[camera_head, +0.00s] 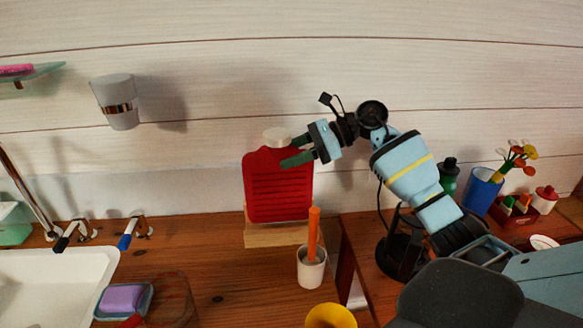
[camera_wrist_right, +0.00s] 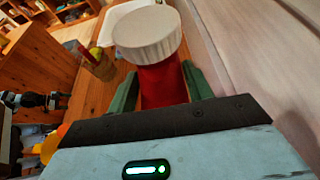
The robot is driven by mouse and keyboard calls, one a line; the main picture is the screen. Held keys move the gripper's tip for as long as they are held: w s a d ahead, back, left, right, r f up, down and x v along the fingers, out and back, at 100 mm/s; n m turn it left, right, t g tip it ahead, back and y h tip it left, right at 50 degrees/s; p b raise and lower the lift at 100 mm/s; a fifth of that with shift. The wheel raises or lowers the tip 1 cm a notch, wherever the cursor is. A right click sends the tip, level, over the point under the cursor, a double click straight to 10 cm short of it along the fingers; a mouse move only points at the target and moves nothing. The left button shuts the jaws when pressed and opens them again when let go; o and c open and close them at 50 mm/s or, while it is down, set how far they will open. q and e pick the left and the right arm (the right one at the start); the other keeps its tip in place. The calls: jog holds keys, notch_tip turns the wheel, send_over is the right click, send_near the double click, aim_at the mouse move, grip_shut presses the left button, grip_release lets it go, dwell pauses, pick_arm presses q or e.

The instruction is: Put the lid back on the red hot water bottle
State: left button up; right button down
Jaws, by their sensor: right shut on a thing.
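The red hot water bottle (camera_head: 278,188) stands upright against the wall on a small wooden block. Its white lid (camera_head: 277,136) is at the top of the bottle; I cannot tell whether it is fully seated. In the right wrist view, the ribbed lid (camera_wrist_right: 147,35) covers the top of the red neck (camera_wrist_right: 162,84). My right gripper (camera_head: 290,152) reaches in from the right, its green fingers on either side of the neck, just below the lid. It is shut on the bottle there; the lid partly hides the contact.
A white cup (camera_head: 311,272) with an orange handle stands in front of the bottle, with a yellow bowl (camera_head: 330,316) nearer. A sink (camera_head: 55,285) is at the left. A green bottle (camera_head: 448,175) and blue cup (camera_head: 482,192) stand at the right.

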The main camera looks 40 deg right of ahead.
aim_at(291, 169)
jog(key=shift+r, duration=0.15)
notch_tip(291, 169, down, 4)
jog(key=shift+r, duration=0.15)
jog(key=c, duration=1)
grip_release()
jog(key=shift+f, duration=0.35)
jog(key=shift+c, duration=0.2)
jog(key=o, duration=0.4)
jog(key=shift+o, duration=0.2)
jog(key=shift+r, duration=0.1)
